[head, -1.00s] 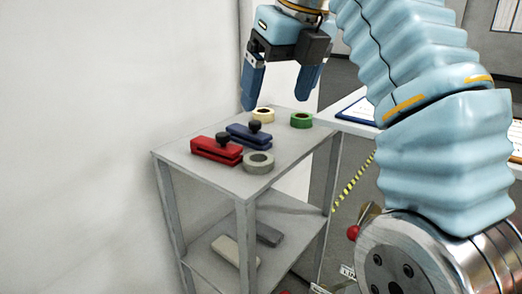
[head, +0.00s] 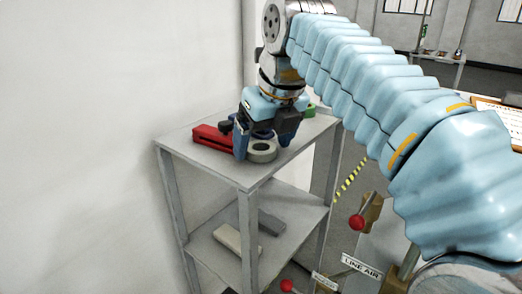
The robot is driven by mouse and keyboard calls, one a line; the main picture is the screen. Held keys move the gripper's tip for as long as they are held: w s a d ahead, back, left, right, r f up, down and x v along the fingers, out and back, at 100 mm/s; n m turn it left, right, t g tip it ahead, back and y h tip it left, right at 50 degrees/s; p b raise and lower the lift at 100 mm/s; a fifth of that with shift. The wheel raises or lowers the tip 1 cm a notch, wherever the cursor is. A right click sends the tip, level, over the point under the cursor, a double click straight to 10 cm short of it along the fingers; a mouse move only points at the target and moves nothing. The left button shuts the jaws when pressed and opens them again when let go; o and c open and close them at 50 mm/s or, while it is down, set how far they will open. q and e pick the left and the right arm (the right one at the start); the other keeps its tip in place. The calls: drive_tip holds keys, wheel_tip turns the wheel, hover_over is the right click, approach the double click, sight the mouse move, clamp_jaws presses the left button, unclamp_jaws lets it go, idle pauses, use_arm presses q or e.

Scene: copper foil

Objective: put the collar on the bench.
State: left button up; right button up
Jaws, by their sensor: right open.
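Several ring-shaped items and block-like pieces are on the top of a grey shelf stand (head: 195,160); none is labelled as the collar. A grey ring (head: 262,154) lies flat near the front edge. My right gripper (head: 263,145) points down, its open blue fingers on either side of the grey ring as seen here; I cannot tell whether they touch it. A red block (head: 212,137) with a black knob lies just left. A blue block is mostly hidden behind the gripper. A green ring (head: 310,111) shows behind it. My left gripper is out of view.
A light bar (head: 230,238) and a dark bar (head: 270,222) lie on the lower shelf. A white wall (head: 100,130) stands close on the left. A bench with a clipboard (head: 497,122) is at right, largely behind my right arm.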

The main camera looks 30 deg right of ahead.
drive_tip(key=shift+w+f, duration=0.1)
drive_tip(key=shift+f, duration=0.15)
drive_tip(key=c, duration=1.3)
drive_tip(key=shift+r, duration=0.15)
